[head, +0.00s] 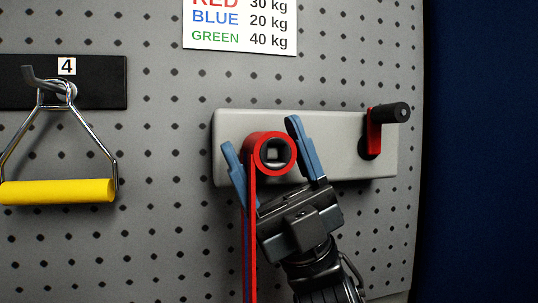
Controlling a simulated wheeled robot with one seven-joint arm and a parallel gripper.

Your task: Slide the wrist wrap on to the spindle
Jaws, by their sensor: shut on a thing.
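The wrist wrap (262,138) is a red roll with a red tail hanging straight down; a blue strip shows beside the tail. My gripper (264,142) is shut on the roll, with one blue finger on its left and one on its right. The roll is in front of the left part of a light grey winder box (335,135). In the middle of the roll is a dark ring with a pale square inside, lined up with the spindle (273,155). I cannot tell how far the roll is over the spindle.
A red crank with a black knob (390,113) sticks out at the box's right end. At left, a yellow-handled grip (58,191) hangs from a hook on a black plate marked 4. A weight sign (240,22) is above. The pegboard between is clear.

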